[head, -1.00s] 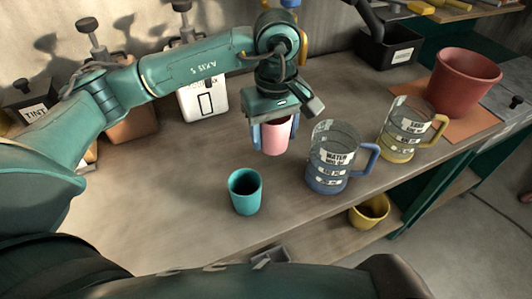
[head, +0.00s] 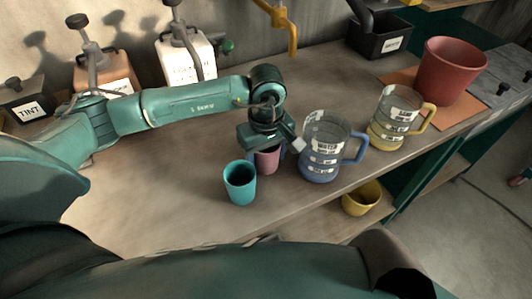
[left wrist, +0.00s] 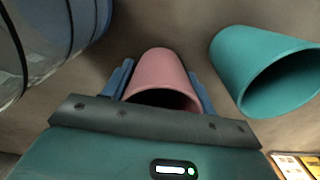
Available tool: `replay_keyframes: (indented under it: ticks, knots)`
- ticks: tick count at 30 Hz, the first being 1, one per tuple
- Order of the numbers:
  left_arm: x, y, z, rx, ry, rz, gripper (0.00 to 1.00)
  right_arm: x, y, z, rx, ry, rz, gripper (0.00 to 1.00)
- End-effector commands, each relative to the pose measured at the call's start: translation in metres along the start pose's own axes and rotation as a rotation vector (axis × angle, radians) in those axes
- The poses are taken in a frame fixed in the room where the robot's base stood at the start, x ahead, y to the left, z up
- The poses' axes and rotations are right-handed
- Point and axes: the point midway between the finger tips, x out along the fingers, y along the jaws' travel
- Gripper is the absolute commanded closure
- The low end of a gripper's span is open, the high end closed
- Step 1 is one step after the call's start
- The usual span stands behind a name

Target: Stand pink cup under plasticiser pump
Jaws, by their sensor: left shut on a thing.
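The pink cup (head: 267,161) is between the fingers of my left gripper (head: 268,156), which is shut on it. The cup is right beside the teal cup (head: 240,184), low over the bench; whether it touches the bench I cannot tell. In the left wrist view the pink cup (left wrist: 160,73) lies between the blue fingers (left wrist: 160,88), with the teal cup (left wrist: 262,70) apart from it. Pump containers stand at the back left: a white one (head: 197,67), a tan one (head: 122,88) and a black one labelled TINT (head: 28,110). I cannot read which is plasticiser. My right gripper is not in view.
A blue-based measuring jug (head: 321,165) stands close right of the gripper. A yellow jug (head: 388,130), a red pot (head: 452,66) and a black bin (head: 380,42) are farther right. A yellow cup (head: 362,199) sits below the bench edge. The bench left of the teal cup is clear.

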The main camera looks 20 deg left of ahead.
Motion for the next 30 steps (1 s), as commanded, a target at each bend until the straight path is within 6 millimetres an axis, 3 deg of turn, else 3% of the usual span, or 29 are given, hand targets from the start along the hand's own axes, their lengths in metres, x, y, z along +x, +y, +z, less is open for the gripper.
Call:
replay_keyframes:
  ticks: [4, 5, 12, 24, 30]
  knots:
    - [0.005, 0.000, 0.000, 0.000, 0.000, 0.001, 0.65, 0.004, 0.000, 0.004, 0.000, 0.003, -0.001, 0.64]
    - [0.004, 0.000, 0.000, 0.000, 0.000, 0.001, 0.41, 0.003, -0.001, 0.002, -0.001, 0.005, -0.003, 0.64]
    - [0.003, 0.000, 0.000, 0.000, 0.000, 0.000, 0.21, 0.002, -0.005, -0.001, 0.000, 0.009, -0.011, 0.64]
    - [-0.007, 0.001, -0.001, 0.000, 0.001, 0.004, 0.21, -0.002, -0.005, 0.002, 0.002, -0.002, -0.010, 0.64]
    - [-0.046, 0.001, -0.001, 0.001, 0.004, 0.006, 0.21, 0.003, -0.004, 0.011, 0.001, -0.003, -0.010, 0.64]
